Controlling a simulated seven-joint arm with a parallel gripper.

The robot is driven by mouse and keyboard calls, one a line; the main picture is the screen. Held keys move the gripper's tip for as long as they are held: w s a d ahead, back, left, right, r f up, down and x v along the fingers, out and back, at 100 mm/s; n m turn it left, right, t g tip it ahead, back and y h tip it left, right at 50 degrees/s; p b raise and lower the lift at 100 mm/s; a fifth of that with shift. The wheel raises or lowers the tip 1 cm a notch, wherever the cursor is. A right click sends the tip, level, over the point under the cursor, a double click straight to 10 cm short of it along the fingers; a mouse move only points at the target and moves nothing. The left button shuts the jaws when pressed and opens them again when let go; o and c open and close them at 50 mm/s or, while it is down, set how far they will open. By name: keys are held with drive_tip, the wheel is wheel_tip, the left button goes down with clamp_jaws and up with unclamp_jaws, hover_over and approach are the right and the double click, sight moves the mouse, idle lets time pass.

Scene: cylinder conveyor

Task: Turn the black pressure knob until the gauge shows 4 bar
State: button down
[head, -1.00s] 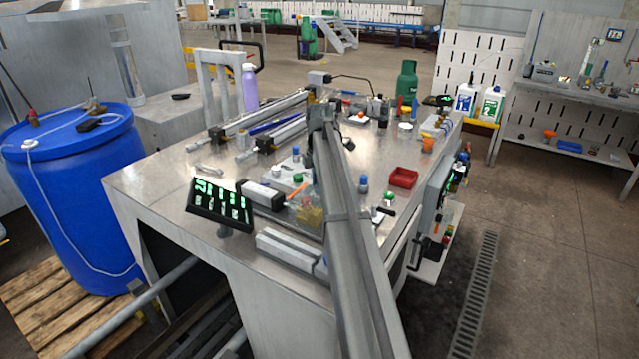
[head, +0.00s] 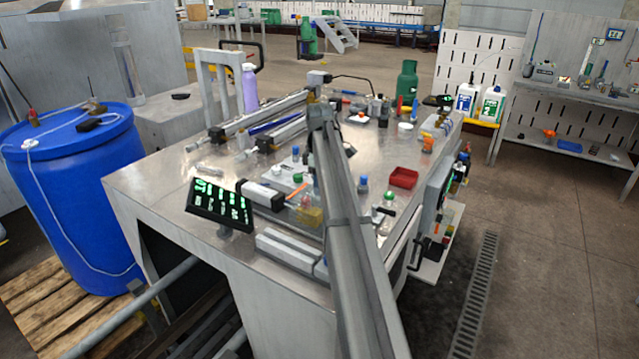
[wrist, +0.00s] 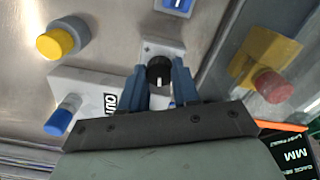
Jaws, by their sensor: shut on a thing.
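The black pressure knob (wrist: 159,71) shows in the wrist view, with a white mark on it, on a light grey mount. My gripper (wrist: 158,88) has its two blue fingers on either side of the knob and is shut on it. In the head view my arm hides the gripper and the knob. I cannot make out a pressure gauge or its reading in these frames.
Near the knob in the wrist view are a yellow knob (wrist: 55,43), a blue-capped part (wrist: 62,115) and a red button on a yellow box (wrist: 272,85). In the head view, a red tray (head: 404,178) and a black display with green digits (head: 221,204) stand on the metal table (head: 150,185).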

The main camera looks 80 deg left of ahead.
drive_tip(key=shift+m, duration=2.3)
drive_tip(key=c, duration=0.8)
unclamp_jaws()
wheel_tip(320, 180, up, 14)
drive_tip(key=shift+f, duration=0.1)
drive_tip(key=shift+w, duration=0.1)
